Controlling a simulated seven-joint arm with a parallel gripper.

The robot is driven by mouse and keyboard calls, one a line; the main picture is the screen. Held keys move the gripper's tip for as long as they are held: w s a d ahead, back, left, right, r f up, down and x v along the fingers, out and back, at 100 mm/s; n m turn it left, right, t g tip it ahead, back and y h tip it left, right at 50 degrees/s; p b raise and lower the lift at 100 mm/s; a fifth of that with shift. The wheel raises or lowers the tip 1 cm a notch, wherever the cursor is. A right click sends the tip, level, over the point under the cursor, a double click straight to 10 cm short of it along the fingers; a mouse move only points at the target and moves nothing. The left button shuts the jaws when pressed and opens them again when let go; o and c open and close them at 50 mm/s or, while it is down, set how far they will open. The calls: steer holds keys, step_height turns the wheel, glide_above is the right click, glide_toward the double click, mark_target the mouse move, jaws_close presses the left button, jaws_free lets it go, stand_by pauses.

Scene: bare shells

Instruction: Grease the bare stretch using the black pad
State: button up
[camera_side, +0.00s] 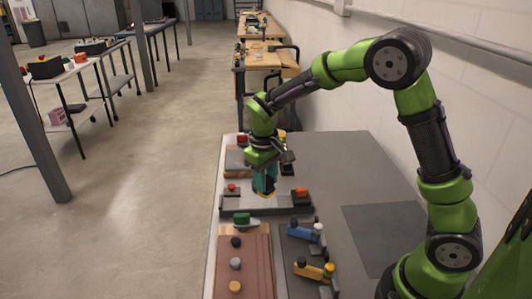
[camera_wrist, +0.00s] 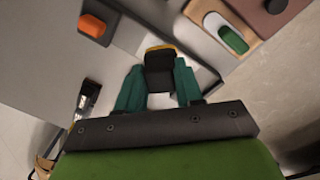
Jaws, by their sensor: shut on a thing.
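My gripper (camera_side: 265,183) has teal fingers and points down over a grey fixture (camera_side: 272,209) on the bench. In the wrist view my gripper (camera_wrist: 160,88) is shut on a black pad (camera_wrist: 159,74) with a yellow edge. In the side view the fingers mostly hide the pad, and only a yellow edge (camera_side: 266,195) shows at their tips. The pad is over or on the fixture; I cannot tell whether it touches. I cannot make out a distinct bare stretch on the pale surface below.
An orange block (camera_side: 302,191) on a dark mount stands right of the gripper, and a red knob (camera_side: 232,187) left. A green piece (camera_side: 241,218), a reddish board (camera_side: 243,262) with knobs, and blue (camera_side: 302,232) and orange (camera_side: 312,270) handled parts lie nearer. A dark mat (camera_side: 382,238) lies clear at right.

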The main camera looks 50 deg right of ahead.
mark_target(258, 193)
step_height(258, 193, down, 3)
steer(key=shift+f, duration=0.15)
steer(key=shift+w+d+f, duration=0.2)
steer(key=shift+d+f, duration=0.05)
steer(key=shift+f, duration=0.45)
steer(key=shift+w+d, duration=1.2)
steer(key=shift+w, duration=0.15)
steer(key=shift+w+a, duration=0.3)
steer(key=shift+a, duration=0.35)
steer(key=shift+s+a, duration=1.1)
steer(key=shift+a, duration=0.5)
steer(key=shift+w+a, duration=0.25)
steer(key=shift+w, duration=0.05)
steer(key=w+d, duration=0.2)
steer(key=d, duration=0.1)
steer(key=shift+w, duration=0.35)
steer(key=shift+w+a+f, duration=0.1)
steer(key=shift+w+a, duration=0.45)
steer(key=shift+s+a, duration=1.35)
step_height(258, 193, up, 8)
steer(key=shift+s, duration=0.15)
